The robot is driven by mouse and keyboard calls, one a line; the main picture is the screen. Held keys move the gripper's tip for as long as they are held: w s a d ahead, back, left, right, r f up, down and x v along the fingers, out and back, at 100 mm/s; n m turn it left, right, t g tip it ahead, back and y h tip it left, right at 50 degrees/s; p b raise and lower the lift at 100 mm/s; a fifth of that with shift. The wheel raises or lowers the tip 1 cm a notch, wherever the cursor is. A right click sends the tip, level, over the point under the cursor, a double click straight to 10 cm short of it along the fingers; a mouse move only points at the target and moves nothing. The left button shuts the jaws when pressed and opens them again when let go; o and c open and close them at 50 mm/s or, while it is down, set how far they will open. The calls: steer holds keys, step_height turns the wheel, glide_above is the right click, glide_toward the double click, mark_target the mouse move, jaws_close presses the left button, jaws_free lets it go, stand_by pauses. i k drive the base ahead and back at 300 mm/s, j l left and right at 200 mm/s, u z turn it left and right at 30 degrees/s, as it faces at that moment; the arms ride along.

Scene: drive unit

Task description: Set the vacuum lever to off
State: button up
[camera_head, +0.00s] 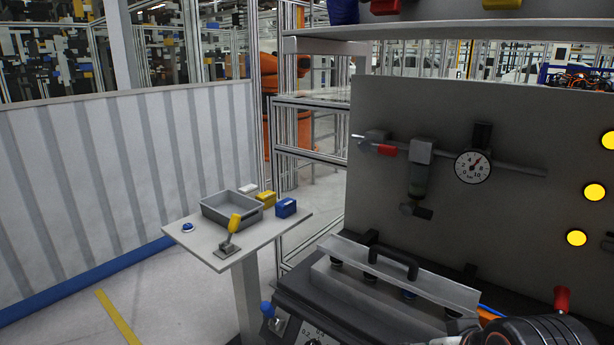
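No readable label marks a vacuum lever, so I cannot tell which handle it is. A lever with a yellow grip (234,223) stands on a small metal base on the side table, its grip tilted up. A red-handled lever (386,150) lies roughly in line with the horizontal pipe on the grey panel. A blue-knobbed lever (267,309) stands upright at the front edge of the dark unit, beside a partly cut-off dial. A red knob (561,299) shows at the lower right. My gripper is not in view; a dark rounded part of my arm seems to fill the bottom right corner.
The side table (203,246) holds a grey tray (215,214), a blue button (187,228), and yellow, blue and white boxes. A gauge (472,167) and yellow lamps (577,238) are on the panel. Floor at left is clear.

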mark_target(267, 310)
steer(key=k+l+u, duration=0.1)
steer(key=l+u, duration=0.2)
steer(key=k+l+u, duration=0.1)
steer(key=l+u, duration=0.2)
steer(key=k+l+u, duration=0.15)
steer(key=l+u, duration=0.2)
steer(key=k+l+u, duration=0.3)
steer(key=i, duration=0.1)
